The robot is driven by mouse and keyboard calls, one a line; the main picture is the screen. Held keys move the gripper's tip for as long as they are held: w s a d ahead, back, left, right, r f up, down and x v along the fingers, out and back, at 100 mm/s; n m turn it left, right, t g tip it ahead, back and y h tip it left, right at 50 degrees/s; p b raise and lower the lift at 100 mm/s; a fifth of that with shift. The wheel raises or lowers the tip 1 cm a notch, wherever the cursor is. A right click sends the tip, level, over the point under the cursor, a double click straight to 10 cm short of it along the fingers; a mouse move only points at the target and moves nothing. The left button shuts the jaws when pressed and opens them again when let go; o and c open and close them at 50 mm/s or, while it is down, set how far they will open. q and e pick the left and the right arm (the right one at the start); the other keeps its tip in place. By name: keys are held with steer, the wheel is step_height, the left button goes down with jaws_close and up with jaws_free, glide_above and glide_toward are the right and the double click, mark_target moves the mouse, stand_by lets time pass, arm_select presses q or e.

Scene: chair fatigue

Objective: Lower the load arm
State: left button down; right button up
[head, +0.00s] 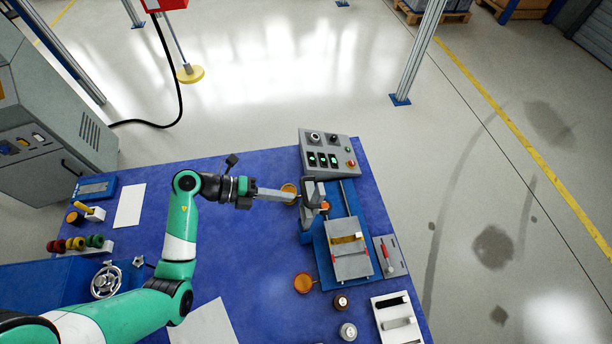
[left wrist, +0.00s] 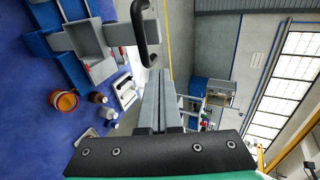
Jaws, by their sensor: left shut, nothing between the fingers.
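The test rig sits on the blue table, with a blue base (head: 324,259) and a grey block with a yellowish strip (head: 348,250). The grey load arm (head: 308,191) appears to stand up at the rig's far end; its exact angle is hard to tell. In the left wrist view, the grey load arm (left wrist: 86,38) carries a black bow handle (left wrist: 148,36). My left gripper (head: 293,198) is shut and empty, its tips close to the load arm in the head view. In the left wrist view, the fingers (left wrist: 163,78) appear apart from the handle. My right gripper is not in view.
A grey control box (head: 327,151) stands behind the rig. An orange-topped jar (head: 304,282), small round pots (head: 341,302) and a white tray (head: 398,322) lie near its front. A red-handled tool (head: 388,254) lies on a grey plate to its right. The table's middle is mostly clear.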

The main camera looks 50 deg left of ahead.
arm_select(q)
steer(key=a+r+n, duration=0.1)
steer(key=a, duration=0.2)
steer(key=b, duration=0.4)
glide_toward(320, 194)
steer(key=x, duration=0.5)
steer(key=shift+f, duration=0.3)
steer(key=shift+w+d+f, duration=0.15)
steer(key=shift+w+d, duration=0.1)
steer(key=shift+w, duration=0.2)
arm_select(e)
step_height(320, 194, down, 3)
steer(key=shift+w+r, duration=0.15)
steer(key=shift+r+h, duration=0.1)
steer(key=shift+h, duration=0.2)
